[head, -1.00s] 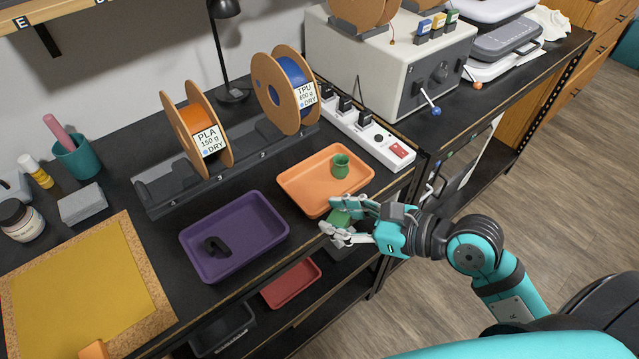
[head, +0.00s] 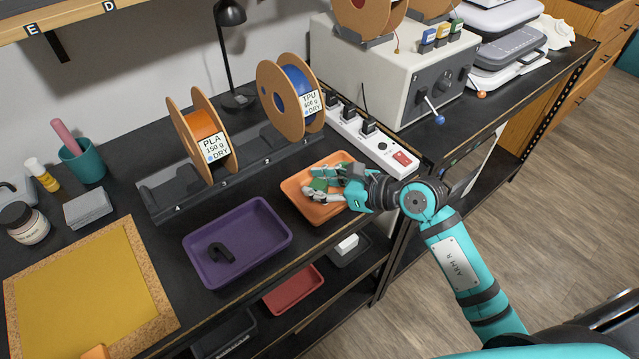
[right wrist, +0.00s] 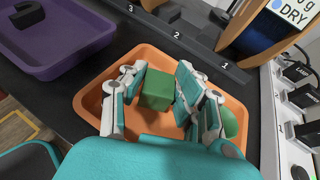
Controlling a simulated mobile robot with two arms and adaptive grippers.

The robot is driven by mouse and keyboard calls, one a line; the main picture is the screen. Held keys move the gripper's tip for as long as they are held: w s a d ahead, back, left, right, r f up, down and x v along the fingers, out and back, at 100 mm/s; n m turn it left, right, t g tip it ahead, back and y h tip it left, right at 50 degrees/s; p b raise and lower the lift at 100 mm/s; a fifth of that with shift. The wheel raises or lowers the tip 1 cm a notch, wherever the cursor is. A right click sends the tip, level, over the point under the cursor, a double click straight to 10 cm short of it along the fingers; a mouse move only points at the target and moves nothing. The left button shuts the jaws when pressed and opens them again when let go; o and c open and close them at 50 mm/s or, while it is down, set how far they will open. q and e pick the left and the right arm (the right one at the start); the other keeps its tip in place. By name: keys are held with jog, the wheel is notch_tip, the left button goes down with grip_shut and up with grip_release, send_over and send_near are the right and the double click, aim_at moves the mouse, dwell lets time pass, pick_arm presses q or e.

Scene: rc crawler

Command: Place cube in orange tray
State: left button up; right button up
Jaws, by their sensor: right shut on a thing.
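The green cube (right wrist: 156,90) is between the fingers of my right gripper (right wrist: 160,88), which is shut on it. In the head view my right gripper (head: 322,185) is over the orange tray (head: 291,189), and the green cube (head: 319,184) shows partly between the fingers. In the right wrist view the orange tray (right wrist: 90,97) lies below the cube and fingers. I cannot tell whether the cube touches the tray's floor. My left gripper is not in view.
A small green pot (right wrist: 230,122) is in the orange tray, close to my right fingers. A purple tray (head: 262,240) with a black part (head: 221,252) lies to the left. The spool rack (head: 160,190) stands behind, and a white power strip (head: 360,137) is behind right.

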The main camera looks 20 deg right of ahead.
jog(key=shift+f, duration=0.45)
jog(key=shift+f, duration=0.15)
jog(key=o, duration=0.8)
jog(key=shift+o, duration=0.2)
jog(key=shift+d+r, duration=0.1)
jog(key=shift+r, duration=0.1)
jog(key=b+v, duration=0.2)
jog(key=v, duration=1)
jog(key=shift+b, duration=0.3)
